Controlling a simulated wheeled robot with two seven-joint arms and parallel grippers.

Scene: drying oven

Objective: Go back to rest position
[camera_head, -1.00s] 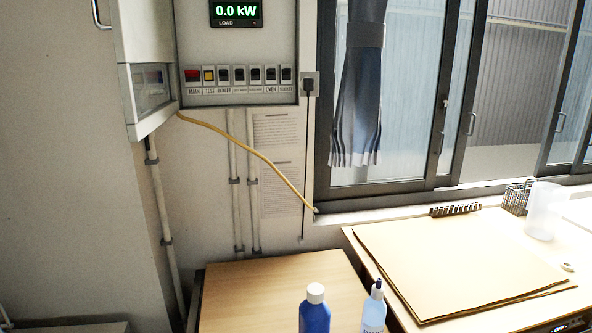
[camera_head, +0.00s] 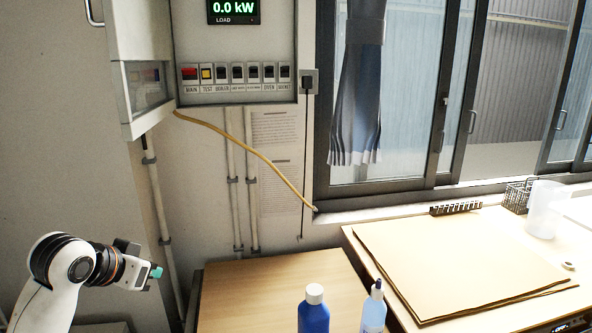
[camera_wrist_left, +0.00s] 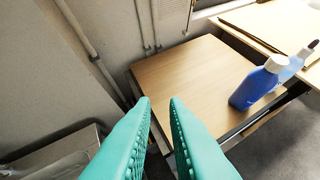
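My left gripper (camera_head: 155,273) has its arm at the lower left of the head view, in front of the wall and left of the small wooden table (camera_head: 262,290). In the left wrist view its two green fingers (camera_wrist_left: 160,100) stand apart with nothing between them. The table top also shows beyond them in that view (camera_wrist_left: 190,75). My right gripper is in neither view.
A blue bottle (camera_head: 314,312) and a clear bottle with blue liquid (camera_head: 373,312) stand on the table's near right. An open electrical cabinet (camera_head: 235,50) with a yellow cable (camera_head: 245,147) hangs above. Brown sheets (camera_head: 450,262) cover the right bench.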

